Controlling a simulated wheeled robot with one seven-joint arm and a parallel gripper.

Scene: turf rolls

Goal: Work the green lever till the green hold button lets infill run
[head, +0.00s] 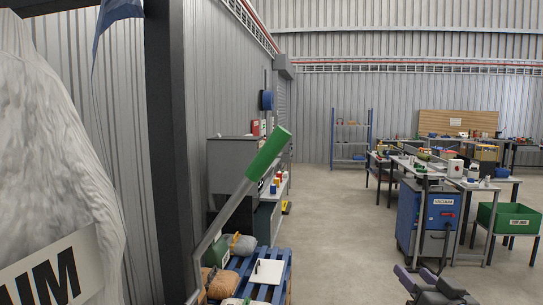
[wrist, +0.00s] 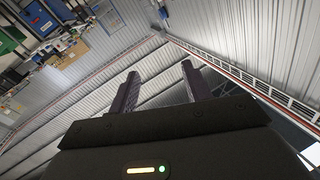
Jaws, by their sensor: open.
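The lever (head: 238,203) is a grey bar with a green grip (head: 268,153) at its upper end. It leans up and to the right in the head view, close in front of me. My gripper (head: 432,279) shows at the lower right of the head view, well to the right of the lever and apart from it. In the wrist view its two dark fingers (wrist: 158,88) stand apart with nothing between them. I cannot make out the green hold button in either view.
A large white bag (head: 50,140) fills the left edge beside a dark post (head: 165,150). A blue pallet (head: 278,258) with several items lies behind the lever. A blue cabinet (head: 425,222) and green bin (head: 512,219) stand at right. The central floor (head: 345,220) is clear.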

